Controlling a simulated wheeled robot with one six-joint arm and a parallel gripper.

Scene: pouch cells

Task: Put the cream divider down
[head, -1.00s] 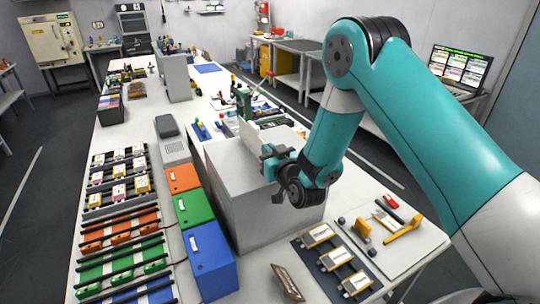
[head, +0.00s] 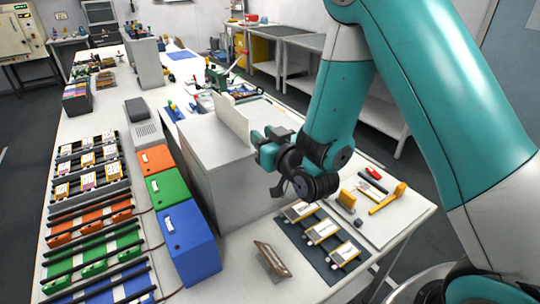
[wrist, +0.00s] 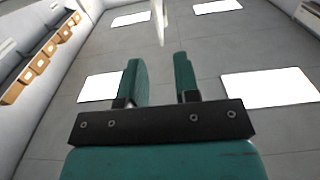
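The cream divider (head: 232,120) is a thin upright panel standing on top of the large white box, in the middle of the head view. In the wrist view a pale, thin upright edge, likely the divider (wrist: 159,22), shows beyond the fingertips. My gripper (head: 257,143) is just right of the divider in the head view. In the wrist view my gripper (wrist: 158,75) has its two teal fingers apart with nothing between them. The divider's lower edge is too small to judge exactly.
The white box (head: 190,150) stands on the long table. Orange (head: 155,159), green (head: 166,187) and blue (head: 188,240) boxes line its left side. A dark mat with pouch cells (head: 322,232) lies in front, beside a board with a yellow tool (head: 388,198).

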